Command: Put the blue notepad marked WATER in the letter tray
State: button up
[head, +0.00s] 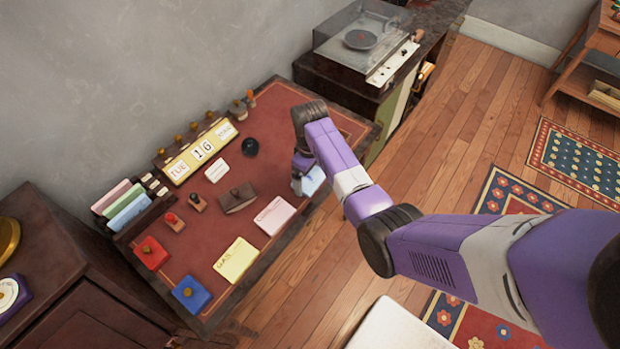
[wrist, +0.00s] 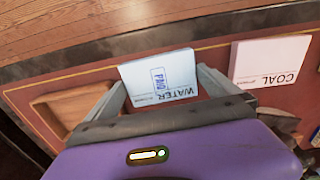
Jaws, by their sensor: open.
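The blue notepad marked WATER (wrist: 160,68) lies on the red desk top near its edge, with a blue PAID stamp mark on it. In the head view the notepad (head: 313,181) is partly hidden by my gripper (head: 302,178). In the wrist view my gripper (wrist: 164,80) is open, with one finger on each side of the notepad. I cannot tell whether the fingers touch it. A shallow wooden tray (wrist: 42,108), likely the letter tray, is left of the notepad in the wrist view, partly hidden by my gripper. My arm appears to hide it in the head view.
A pink COAL notepad (head: 273,215) and a yellow GAS notepad (head: 236,260) lie along the same edge. A dark blotter (head: 238,198), stamps, a calendar (head: 200,152) and a card rack (head: 130,207) stand behind. A record player (head: 362,42) is beyond the desk.

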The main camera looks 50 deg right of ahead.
jog(key=c, duration=1.2)
jog(key=shift+r, duration=0.1)
jog(key=shift+c, duration=0.2)
